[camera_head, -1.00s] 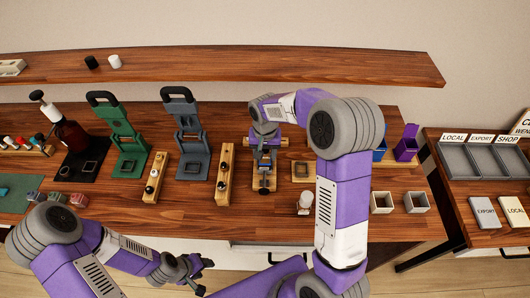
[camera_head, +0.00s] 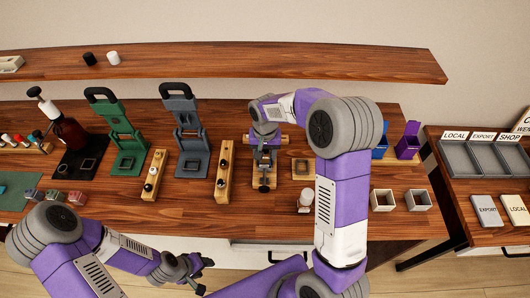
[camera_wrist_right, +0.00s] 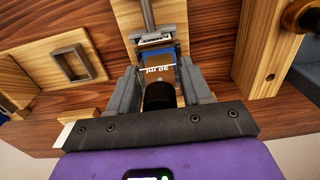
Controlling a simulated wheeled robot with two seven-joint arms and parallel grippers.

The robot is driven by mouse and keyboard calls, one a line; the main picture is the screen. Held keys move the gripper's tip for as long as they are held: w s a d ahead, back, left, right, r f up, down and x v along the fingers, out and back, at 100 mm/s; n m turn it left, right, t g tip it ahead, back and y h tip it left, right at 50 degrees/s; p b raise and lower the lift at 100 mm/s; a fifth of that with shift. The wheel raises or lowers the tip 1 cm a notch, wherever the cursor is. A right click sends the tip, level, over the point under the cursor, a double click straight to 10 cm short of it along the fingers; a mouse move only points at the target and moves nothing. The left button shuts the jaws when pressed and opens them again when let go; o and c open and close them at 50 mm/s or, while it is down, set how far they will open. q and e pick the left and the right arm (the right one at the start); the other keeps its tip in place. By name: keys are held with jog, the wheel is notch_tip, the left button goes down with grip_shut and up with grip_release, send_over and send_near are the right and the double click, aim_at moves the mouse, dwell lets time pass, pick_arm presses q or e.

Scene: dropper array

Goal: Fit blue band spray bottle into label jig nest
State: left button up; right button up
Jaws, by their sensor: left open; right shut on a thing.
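My right gripper (camera_wrist_right: 160,90) is shut on the blue band spray bottle, whose dark cap (camera_wrist_right: 159,96) and blue "30 ml" band (camera_wrist_right: 157,70) show between the fingers in the right wrist view. In the head view, my right gripper (camera_head: 265,146) points down over the wooden label jig (camera_head: 264,183), and its wrist hides the bottle. The jig's metal rod (camera_wrist_right: 147,14) and a small white label piece (camera_wrist_right: 154,40) are just beyond the bottle. Whether the bottle is seated in the nest is hidden. My left gripper (camera_head: 190,272) is open and empty in front of the table.
A wooden block with a square frame (camera_head: 302,168) stands right of the jig, and a wooden rack (camera_head: 224,173) stands left. A small white-capped bottle (camera_head: 305,200) is nearby at the front right. Green (camera_head: 122,140) and grey (camera_head: 190,140) presses stand further left.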

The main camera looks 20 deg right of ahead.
jog(key=o, duration=1.1)
jog(key=shift+c, duration=0.2)
notch_tip(320, 180, up, 8)
jog(key=shift+f+p, duration=0.15)
jog(key=shift+p, duration=0.3)
